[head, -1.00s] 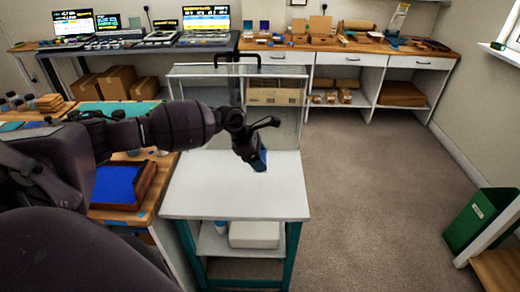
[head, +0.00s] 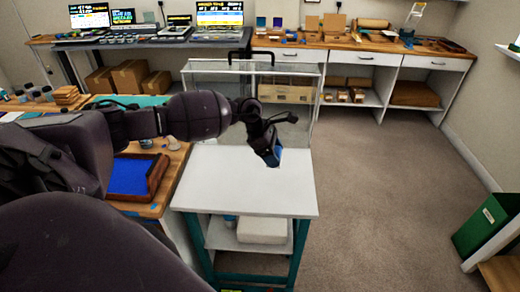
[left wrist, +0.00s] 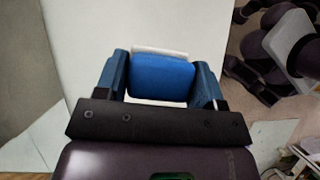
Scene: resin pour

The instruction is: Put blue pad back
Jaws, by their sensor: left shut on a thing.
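The blue pad (left wrist: 162,78) sits between the two fingers of my left gripper (left wrist: 160,82) in the left wrist view, with a pale strip along its far edge. The gripper is shut on it. In the head view my left gripper (head: 270,153) points down above the back part of the white cart top (head: 240,190), and a bit of the blue pad (head: 277,157) shows at its fingertips. I cannot tell the exact gap to the top. My right gripper is not in view.
A wooden tray with a blue inside (head: 157,178) lies on the wooden bench left of the cart. A clear-walled enclosure (head: 300,75) stands behind the cart. A green bin (head: 485,225) is at the right. The cart top looks bare, and the carpet to its right is clear.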

